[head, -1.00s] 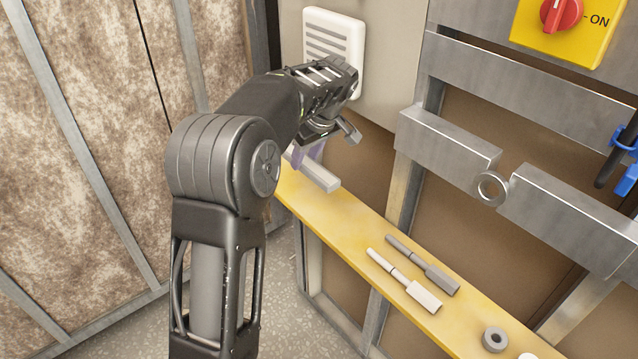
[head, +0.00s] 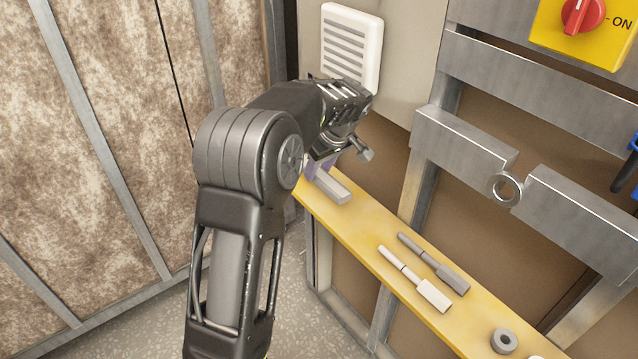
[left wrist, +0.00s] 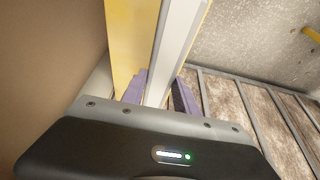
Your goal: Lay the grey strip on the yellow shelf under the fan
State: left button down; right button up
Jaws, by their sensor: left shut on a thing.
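The grey strip (head: 333,187) is a light grey bar at the far end of the yellow shelf (head: 400,268), below the white slatted fan (head: 352,46). My left gripper (head: 317,167) is shut on the strip with its purple fingers, partly hidden by my wrist. In the left wrist view the strip (left wrist: 177,50) runs away between the fingers (left wrist: 160,92), alongside the shelf (left wrist: 131,45). The strip is at or just above the shelf top; I cannot tell whether it touches. Its back end is hidden. My right gripper is not in view.
Two handled tools, one dark grey (head: 434,264) and one pale (head: 415,280), and a grey ring (head: 503,341) lie on the shelf. A metal rail with a ring (head: 504,188) and a yellow switch box (head: 583,32) are on the right. Shelf between strip and tools is clear.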

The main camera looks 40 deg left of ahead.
aim_at(319, 195)
pick_arm(q)
jog(key=shift+f, duration=2.5)
jog(key=c, duration=0.9)
grip_release()
jog(key=shift+f, duration=0.1)
jog(key=shift+c, duration=0.2)
jog(key=v, duration=1.2)
